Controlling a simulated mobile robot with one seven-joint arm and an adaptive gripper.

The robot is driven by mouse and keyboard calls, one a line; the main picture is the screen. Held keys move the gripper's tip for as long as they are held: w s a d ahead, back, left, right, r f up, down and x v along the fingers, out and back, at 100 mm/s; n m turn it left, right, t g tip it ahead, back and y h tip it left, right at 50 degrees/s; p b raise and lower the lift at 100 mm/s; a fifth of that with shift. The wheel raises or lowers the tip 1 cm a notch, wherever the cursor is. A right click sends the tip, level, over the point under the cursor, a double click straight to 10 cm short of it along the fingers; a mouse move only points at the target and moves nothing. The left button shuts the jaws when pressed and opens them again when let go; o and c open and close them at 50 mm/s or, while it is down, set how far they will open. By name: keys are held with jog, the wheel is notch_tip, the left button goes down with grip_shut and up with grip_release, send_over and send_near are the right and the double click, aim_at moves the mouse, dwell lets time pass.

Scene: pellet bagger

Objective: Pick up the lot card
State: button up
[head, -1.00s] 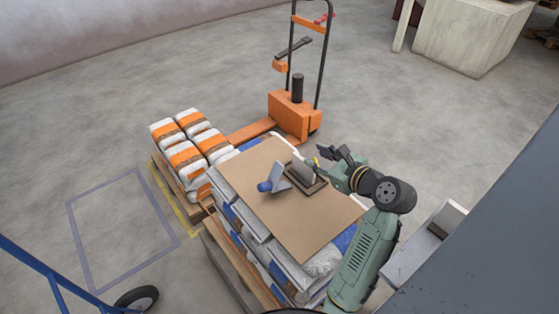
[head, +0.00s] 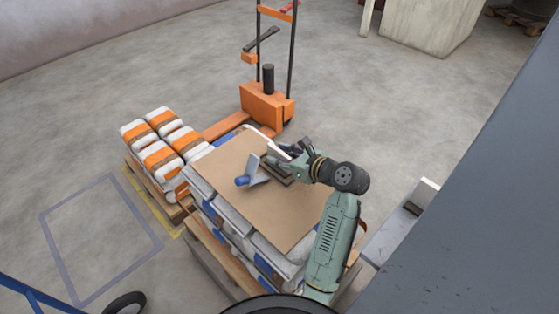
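My gripper (head: 288,153) is over the far right part of the brown sheet on the stacked bags, at a small dark tray (head: 277,171). A thin pale piece (head: 291,149), perhaps the lot card, shows between or beside the dark fingers. The fingers and wrist hide most of it, so I cannot tell whether they grip it. A grey angled object with a blue knob (head: 247,177) stands on the sheet just left of the tray.
The brown sheet (head: 265,215) covers the bag stack, its near part clear. An orange pallet truck (head: 267,105) stands behind. Orange-and-white bags (head: 160,145) are stacked on the left. A large grey surface (head: 470,220) fills the right side.

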jog(key=shift+c, duration=0.3)
grip_shut()
jog(key=shift+r, duration=0.15)
